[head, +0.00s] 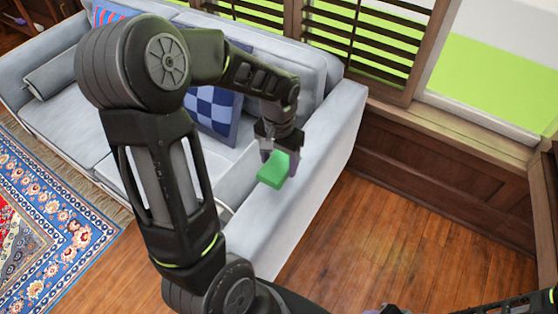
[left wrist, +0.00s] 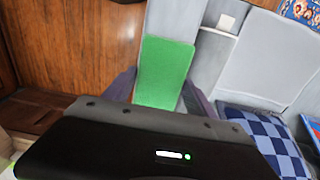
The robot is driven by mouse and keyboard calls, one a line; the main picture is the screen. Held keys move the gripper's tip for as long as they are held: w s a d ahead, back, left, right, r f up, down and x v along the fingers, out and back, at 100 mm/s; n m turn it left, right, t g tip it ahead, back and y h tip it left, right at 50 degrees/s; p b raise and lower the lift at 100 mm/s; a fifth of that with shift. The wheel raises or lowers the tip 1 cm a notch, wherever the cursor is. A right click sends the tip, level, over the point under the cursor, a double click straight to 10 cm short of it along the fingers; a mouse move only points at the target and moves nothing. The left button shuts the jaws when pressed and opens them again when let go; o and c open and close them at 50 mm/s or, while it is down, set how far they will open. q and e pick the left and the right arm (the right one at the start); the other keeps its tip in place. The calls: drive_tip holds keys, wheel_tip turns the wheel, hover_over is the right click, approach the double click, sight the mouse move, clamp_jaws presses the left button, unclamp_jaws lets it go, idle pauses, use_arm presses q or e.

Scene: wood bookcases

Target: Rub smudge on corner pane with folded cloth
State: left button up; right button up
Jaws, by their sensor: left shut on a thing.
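A green folded cloth (head: 274,170) is held between the fingers of my left gripper (head: 280,160), above the right arm of the grey sofa. In the left wrist view the green cloth (left wrist: 163,72) stands between the two purple-grey fingers. The corner pane (head: 490,75) is at the upper right of the head view, bright green and white. I cannot make out a smudge on it. A small part of my right arm shows at the bottom right of the head view; its fingertips cannot be made out clearly.
The grey sofa (head: 318,150) with blue cushions (head: 215,110) fills the middle. A wooden sill (head: 450,118) and dark wall panelling run below the windows. A patterned rug (head: 60,235) lies at left. The wood floor (head: 370,235) right of the sofa is clear.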

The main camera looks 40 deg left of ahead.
use_arm(q)
drive_tip(key=c, duration=0.6)
drive_tip(key=shift+m, duration=0.6)
drive_tip(key=w+d+r, duration=0.1)
drive_tip(key=w+d, duration=0.3)
drive_tip(key=w+d+r, duration=0.2)
drive_tip(key=w+d, duration=0.2)
drive_tip(key=d, duration=0.1)
drive_tip(key=w+d+r, duration=0.2)
drive_tip(key=w+d, duration=0.2)
drive_tip(key=d, duration=0.1)
drive_tip(key=shift+w+d+r, duration=0.15)
drive_tip(key=shift+w+r, duration=0.1)
